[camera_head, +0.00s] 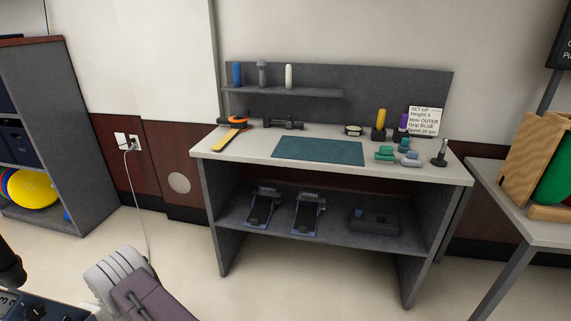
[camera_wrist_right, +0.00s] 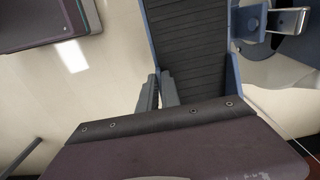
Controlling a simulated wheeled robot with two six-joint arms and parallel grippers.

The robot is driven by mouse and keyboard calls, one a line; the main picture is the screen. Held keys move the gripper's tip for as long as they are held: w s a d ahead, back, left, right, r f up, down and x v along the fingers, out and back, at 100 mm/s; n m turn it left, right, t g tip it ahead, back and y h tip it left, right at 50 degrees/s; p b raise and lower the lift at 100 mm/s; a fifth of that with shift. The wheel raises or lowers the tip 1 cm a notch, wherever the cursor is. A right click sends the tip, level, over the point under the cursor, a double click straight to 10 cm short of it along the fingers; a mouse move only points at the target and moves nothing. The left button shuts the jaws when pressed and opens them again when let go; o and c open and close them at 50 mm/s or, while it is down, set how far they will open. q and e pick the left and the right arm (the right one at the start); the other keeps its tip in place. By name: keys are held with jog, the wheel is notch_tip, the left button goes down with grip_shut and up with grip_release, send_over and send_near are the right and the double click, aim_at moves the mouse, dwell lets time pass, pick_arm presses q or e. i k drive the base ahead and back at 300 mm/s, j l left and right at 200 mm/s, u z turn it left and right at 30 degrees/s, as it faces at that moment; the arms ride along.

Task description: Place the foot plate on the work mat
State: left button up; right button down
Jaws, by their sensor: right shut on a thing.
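In the right wrist view, a foot plate (camera_wrist_right: 190,45) with a black ribbed tread and blue-grey side rails runs up from the middle of the picture. My right gripper (camera_wrist_right: 160,85) is shut on its left rail. The plate's lower end is hidden behind a dark panel. In the head view the teal work mat (camera_head: 318,151) lies flat and bare on the bench top. Two similar dark plates, a left one (camera_head: 262,207) and a right one (camera_head: 308,212), lean on the bench's lower shelf. Neither gripper shows in the head view.
On the grey bench (camera_head: 237,148), an orange-yellow tool (camera_head: 233,135) lies left of the mat. Green grips (camera_head: 385,153), grey grips and a knob post (camera_head: 440,153) stand right. A set-up card (camera_head: 425,120) stands behind. A padded seat (camera_head: 150,295) is in the foreground.

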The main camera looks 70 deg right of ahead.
aim_at(319, 149)
jog(key=k+l+z, duration=0.1)
jog(key=k+l, duration=0.2)
jog(key=k+l+z, duration=0.1)
jog(key=k+l, duration=0.15)
jog(key=l, duration=0.15)
jog(key=k+l+z, duration=0.15)
jog(key=l, duration=0.25)
jog(key=k+l+z, duration=0.1)
jog(key=k+l, duration=0.2)
jog(key=l, duration=0.15)
